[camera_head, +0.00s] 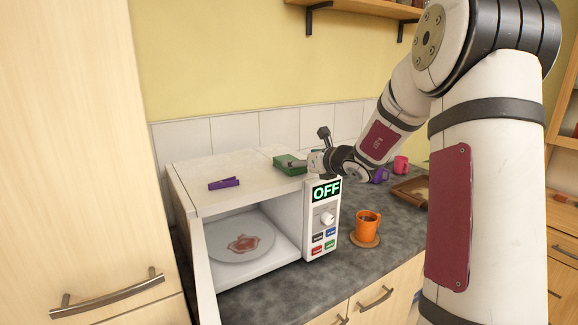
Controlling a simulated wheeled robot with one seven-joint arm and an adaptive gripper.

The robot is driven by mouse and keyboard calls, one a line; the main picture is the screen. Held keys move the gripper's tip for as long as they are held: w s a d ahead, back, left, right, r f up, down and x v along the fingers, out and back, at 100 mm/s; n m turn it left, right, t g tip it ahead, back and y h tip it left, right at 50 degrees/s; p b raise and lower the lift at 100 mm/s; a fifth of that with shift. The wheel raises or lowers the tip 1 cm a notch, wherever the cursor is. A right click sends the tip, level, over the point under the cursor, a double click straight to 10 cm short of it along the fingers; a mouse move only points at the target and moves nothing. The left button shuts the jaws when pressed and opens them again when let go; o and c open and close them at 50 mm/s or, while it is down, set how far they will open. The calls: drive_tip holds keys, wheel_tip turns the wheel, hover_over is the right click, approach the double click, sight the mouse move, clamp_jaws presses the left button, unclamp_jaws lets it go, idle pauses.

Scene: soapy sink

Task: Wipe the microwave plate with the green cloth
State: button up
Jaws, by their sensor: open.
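The green cloth (287,160) is a folded block on the right part of the microwave's top. My gripper (308,150) is at the cloth's right end, with one finger raised above and the other low beside the cloth. It is open. I cannot tell whether the lower finger touches the cloth.
The microwave (239,163) has its door open at the left and its panel reads OFF. A purple peg-like object (224,183) lies on its top. An orange mug (366,229) stands on a coaster at the right. Pink and purple mugs and a tray (411,192) stand farther back.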

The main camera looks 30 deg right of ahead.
sight(285, 158)
drive_tip(key=shift+p+x, duration=0.45)
drive_tip(key=shift+x, duration=2.75)
drive_tip(key=shift+d+f, duration=0.15)
drive_tip(key=c, duration=1.3)
drive_tip(key=shift+r, duration=0.45)
drive_tip(key=r, duration=0.2)
drive_tip(key=shift+s+r+b, duration=0.25)
drive_tip(key=shift+r+b, duration=0.15)
drive_tip(key=s+a+r+b, duration=0.1)
drive_tip(key=s+a, duration=0.1)
drive_tip(key=s, duration=1.3)
drive_tip(key=shift+s+a, duration=0.25)
drive_tip(key=shift+a, duration=0.1)
drive_tip(key=shift+r, duration=0.15)
